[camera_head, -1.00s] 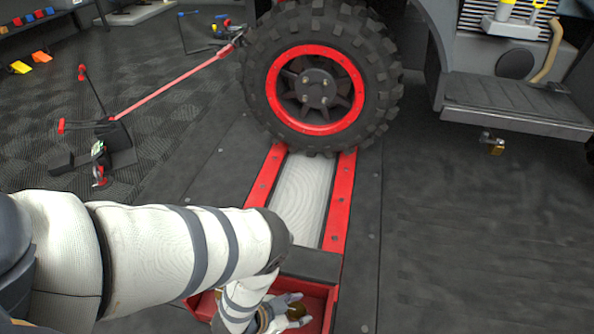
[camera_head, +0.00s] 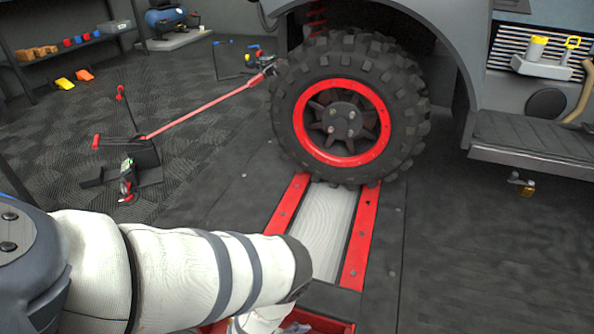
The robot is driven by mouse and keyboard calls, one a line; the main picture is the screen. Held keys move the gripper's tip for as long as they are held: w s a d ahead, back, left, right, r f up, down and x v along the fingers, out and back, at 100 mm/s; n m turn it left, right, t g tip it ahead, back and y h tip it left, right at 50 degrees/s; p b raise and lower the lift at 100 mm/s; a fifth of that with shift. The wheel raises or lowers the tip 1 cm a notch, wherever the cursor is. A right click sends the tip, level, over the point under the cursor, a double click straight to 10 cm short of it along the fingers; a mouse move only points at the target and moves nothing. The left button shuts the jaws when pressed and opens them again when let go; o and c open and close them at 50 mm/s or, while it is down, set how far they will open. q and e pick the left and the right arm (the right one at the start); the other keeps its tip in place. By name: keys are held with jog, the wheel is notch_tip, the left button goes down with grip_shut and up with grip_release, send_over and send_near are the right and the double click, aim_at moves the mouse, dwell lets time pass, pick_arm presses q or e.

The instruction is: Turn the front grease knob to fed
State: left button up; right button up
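I cannot make out a knob that is clearly the front grease knob. My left arm comes in from the left and bends down to the bottom edge, in front of the roller bed (camera_head: 322,232). Only a sliver of what seems to be my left gripper (camera_head: 294,328) shows there, over the red tray (camera_head: 335,323). Its fingers are cut off, so I cannot see whether they are open or hold anything. My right gripper is not in view. The front wheel (camera_head: 345,118), with a red-ringed rim, stands at the far end of the red-railed roller bed.
A red strap (camera_head: 205,110) runs from a black floor stand (camera_head: 135,160) to near the wheel. A small brass piece (camera_head: 524,187) hangs under the vehicle's step (camera_head: 535,150). Shelves stand at the far left. The floor at the right is clear.

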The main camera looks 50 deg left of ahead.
pick_arm(q)
jog(key=v, duration=1)
jog(key=shift+s+r, duration=0.2)
jog(key=shift+r, duration=0.05)
